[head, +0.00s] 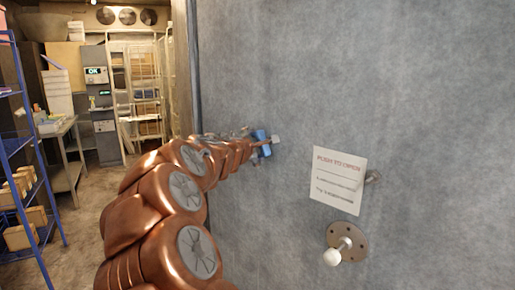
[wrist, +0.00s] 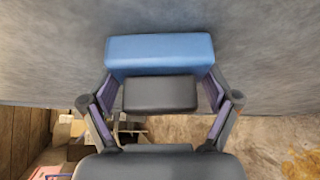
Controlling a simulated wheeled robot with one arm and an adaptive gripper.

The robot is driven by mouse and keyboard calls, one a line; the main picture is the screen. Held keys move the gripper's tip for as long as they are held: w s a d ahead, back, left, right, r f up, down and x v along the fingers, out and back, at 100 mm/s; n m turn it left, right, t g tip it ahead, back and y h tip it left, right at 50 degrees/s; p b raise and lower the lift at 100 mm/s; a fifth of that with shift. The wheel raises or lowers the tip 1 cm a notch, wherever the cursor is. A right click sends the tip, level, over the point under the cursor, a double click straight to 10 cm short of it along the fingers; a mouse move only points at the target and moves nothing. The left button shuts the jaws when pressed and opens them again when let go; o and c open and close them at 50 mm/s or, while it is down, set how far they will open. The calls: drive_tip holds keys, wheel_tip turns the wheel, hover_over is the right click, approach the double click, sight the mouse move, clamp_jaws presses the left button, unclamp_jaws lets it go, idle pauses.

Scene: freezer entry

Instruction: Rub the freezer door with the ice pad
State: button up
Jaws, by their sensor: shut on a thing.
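The ice pad (wrist: 160,52) is a blue block with a dark grey grip block (wrist: 160,94) on its near side. My gripper (wrist: 160,92) is shut on the dark block, one finger at each end. In the wrist view the blue pad lies right at the grey freezer door (wrist: 40,50); I cannot tell whether it touches. In the head view the freezer door (head: 400,90) fills the right side, and the blue pad (head: 261,136) shows small at the end of my copper arm, close to the door's left part. My fingers are too small there to make out.
A paper sign (head: 338,181) and a round plate with a white knob (head: 332,256) are on the door to the right. A blue shelf rack (head: 20,150) with boxes and a metal table (head: 65,150) stand at left. The floor (head: 85,225) between is clear.

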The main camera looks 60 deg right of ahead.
drive_tip(key=w+d, duration=0.2)
drive_tip(key=w, duration=0.6)
drive_tip(key=shift+w+d+p, duration=0.2)
drive_tip(key=shift+d+p, duration=0.05)
drive_tip(key=shift+p, duration=0.15)
idle(0.6)
drive_tip(key=shift+w+a+b, duration=0.1)
drive_tip(key=shift+w+a, duration=0.15)
drive_tip(key=shift+a, duration=0.7)
drive_tip(key=shift+w+a+b, duration=0.15)
drive_tip(key=shift+w+a, duration=0.15)
drive_tip(key=shift+a, duration=0.65)
drive_tip(key=shift+w+a+b, duration=0.1)
drive_tip(key=shift+w+a, duration=0.15)
drive_tip(key=shift+a, duration=0.7)
drive_tip(key=shift+a, duration=0.15)
drive_tip(key=shift+w+a, duration=0.2)
drive_tip(key=shift+a, duration=0.45)
drive_tip(key=shift+w+a, duration=0.2)
drive_tip(key=shift+a, duration=0.45)
